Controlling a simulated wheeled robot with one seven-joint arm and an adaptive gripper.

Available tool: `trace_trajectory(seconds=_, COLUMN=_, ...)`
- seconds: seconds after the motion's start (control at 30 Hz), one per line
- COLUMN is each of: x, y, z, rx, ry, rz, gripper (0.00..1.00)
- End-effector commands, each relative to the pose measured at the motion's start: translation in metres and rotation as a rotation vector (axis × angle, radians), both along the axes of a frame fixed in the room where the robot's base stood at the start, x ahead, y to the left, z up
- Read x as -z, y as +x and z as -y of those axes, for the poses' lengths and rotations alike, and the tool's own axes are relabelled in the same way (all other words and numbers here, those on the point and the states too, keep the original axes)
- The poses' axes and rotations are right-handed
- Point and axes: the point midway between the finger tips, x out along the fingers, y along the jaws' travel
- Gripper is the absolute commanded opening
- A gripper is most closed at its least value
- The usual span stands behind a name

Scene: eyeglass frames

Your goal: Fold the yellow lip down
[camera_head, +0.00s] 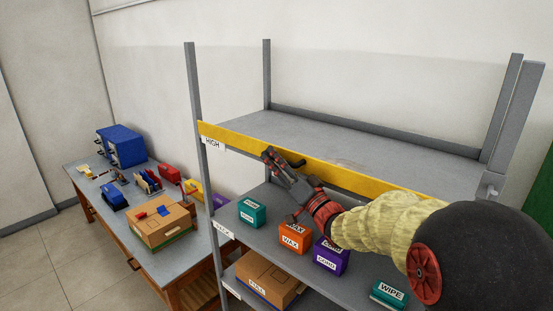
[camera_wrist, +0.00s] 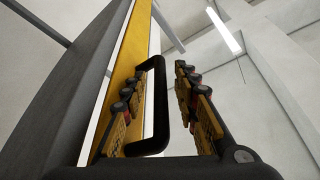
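The yellow lip (camera_head: 235,138) runs along the front edge of the top shelf (camera_head: 330,142), marked HIGH, and appears to stand upright. It also shows in the wrist view (camera_wrist: 122,62) as a long band at the left. A black C-shaped handle (camera_wrist: 162,105) stands out from the lip. My gripper (camera_head: 279,162) is at the front of the lip, left of its middle. In the wrist view my gripper (camera_wrist: 160,88) is open, with the handle's bar between its fingers. The left finger is close to the bar; a clear gap separates the right finger from it. Contact cannot be told.
The shelf below holds teal (camera_head: 252,212), orange (camera_head: 294,238) and purple (camera_head: 331,256) boxes and a teal WIPE box (camera_head: 389,294), beneath my arm. Grey posts (camera_head: 199,150) frame the rack. A cluttered workbench (camera_head: 105,205) stands at left. The top shelf is empty.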

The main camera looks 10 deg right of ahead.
Motion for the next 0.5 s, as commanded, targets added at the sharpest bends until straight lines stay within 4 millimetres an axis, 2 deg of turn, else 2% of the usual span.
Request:
trace_trajectory(seconds=0.17, x=0.0003, y=-0.0001, z=0.0001, rx=0.000, ry=0.000, rz=0.000, gripper=0.30)
trace_trajectory(seconds=0.5, x=0.0003, y=-0.0002, z=0.0004, rx=0.000, ry=0.000, rz=0.000, gripper=0.11)
